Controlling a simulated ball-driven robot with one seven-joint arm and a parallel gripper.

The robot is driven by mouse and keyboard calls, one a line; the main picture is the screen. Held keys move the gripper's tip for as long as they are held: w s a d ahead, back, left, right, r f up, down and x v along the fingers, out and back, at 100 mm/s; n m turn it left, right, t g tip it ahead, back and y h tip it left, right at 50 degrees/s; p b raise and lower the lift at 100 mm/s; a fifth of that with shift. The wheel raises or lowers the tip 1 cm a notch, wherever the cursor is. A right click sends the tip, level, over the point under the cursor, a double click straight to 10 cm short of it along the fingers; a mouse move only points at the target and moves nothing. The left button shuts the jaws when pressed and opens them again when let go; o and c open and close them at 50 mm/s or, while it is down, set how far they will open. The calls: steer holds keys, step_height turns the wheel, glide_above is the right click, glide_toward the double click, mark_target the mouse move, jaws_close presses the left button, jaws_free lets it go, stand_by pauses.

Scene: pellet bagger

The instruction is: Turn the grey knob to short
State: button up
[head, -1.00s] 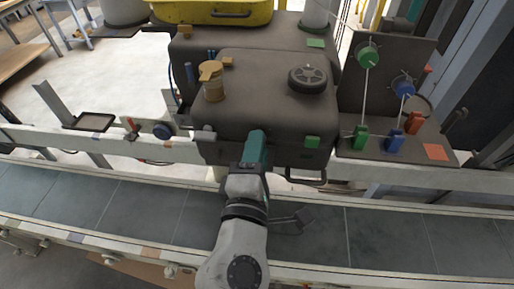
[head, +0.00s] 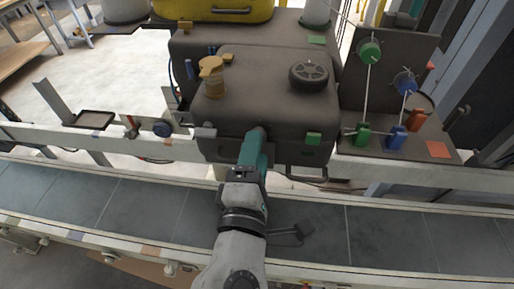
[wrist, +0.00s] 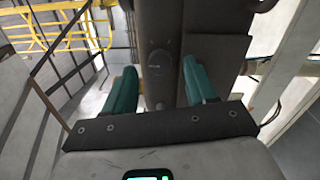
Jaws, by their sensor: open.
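My gripper (head: 260,138) points at the dark front face of the bagger housing (head: 222,118), with its teal fingers in front of that face. In the wrist view the two fingers (wrist: 160,84) stand wide apart with nothing held. A small round dark-grey shape, seemingly the grey knob (wrist: 158,62), shows on the dark face between and beyond the fingertips. A gap appears to remain around it. Its pointer and any marks, including short, are too small to read. In the head view my gripper partly hides this spot.
A black handwheel (head: 308,75) and a tan lever cap (head: 211,67) sit on the housing. Green (head: 364,134) and blue (head: 394,140) blocks stand on the right-hand panel. The conveyor (head: 120,203) runs below my arm. A green tag (head: 312,138) is right of my gripper.

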steer(key=s+b, duration=0.2)
steer(key=s, duration=0.6)
steer(key=shift+s+a+f, duration=0.15)
steer(key=shift+s+a, duration=0.1)
steer(key=shift+s, duration=0.15)
steer(key=d+f+m+g+h+b, duration=0.25)
steer(key=d+f+m+g, duration=0.85)
steer(key=d+f, duration=1.1)
steer(key=s+d+f+m+g+y, duration=0.1)
steer(key=s+d+f+m+g, duration=0.2)
steer(key=s, duration=0.4)
steer(key=s+d+f+m+g+y, duration=0.2)
steer(key=s+d+f+m+g, duration=0.1)
steer(key=s+d+f+m, duration=0.3)
steer(key=shift+s+f, duration=0.8)
steer(key=shift+f, duration=0.15)
steer(key=shift+c, duration=0.2)
